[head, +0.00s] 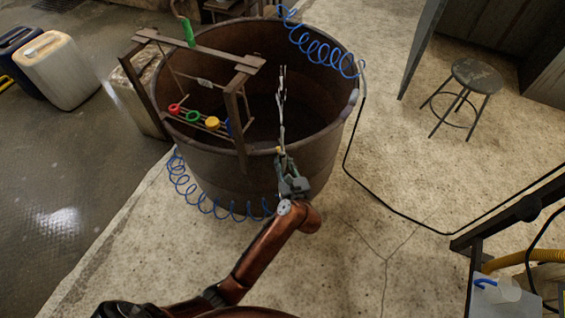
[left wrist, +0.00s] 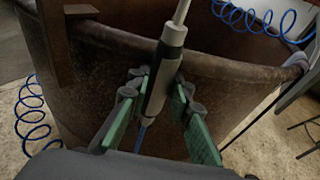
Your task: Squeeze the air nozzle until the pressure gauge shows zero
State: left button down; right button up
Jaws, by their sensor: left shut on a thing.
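My left gripper (head: 283,158) is at the near rim of the brown tub, shut on the air nozzle (left wrist: 163,80). In the left wrist view the nozzle is a grey cylinder with a pale tip, slightly tilted, between the two green-padded fingers (left wrist: 160,105). A blue line shows below it. In the head view, thin pale shapes (head: 282,105) rise above the gripper; I cannot tell whether they are a rod or an air jet. I cannot make out a pressure gauge or its reading in either view. My right gripper is not in view.
The large brown tub (head: 215,172) carries a metal rack (head: 240,85) with coloured rings. Blue coiled hoses (head: 195,195) hang at its left front and back right. A black hose (head: 395,212) crosses the floor. A stool (head: 477,75) stands right; a white jug (head: 62,70) stands left.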

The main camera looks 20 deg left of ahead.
pick_arm(q)
jog(key=shift+r, duration=0.15)
jog(key=shift+f+p+v, duration=0.15)
jog(key=shift+p+v, duration=0.05)
jog(key=shift+v, duration=0.45)
jog(key=shift+f+p+v, duration=0.15)
jog(key=shift+v, duration=0.45)
jog(key=v, duration=0.2)
jog(key=f+p+v, duration=0.1)
jog(key=v, duration=0.2)
jog(key=shift+s+d+f, duration=0.15)
jog(key=shift+s+d, duration=0.1)
jog(key=shift+s, duration=0.05)
jog(key=shift+w+a, duration=0.1)
jog(key=shift+w, duration=0.05)
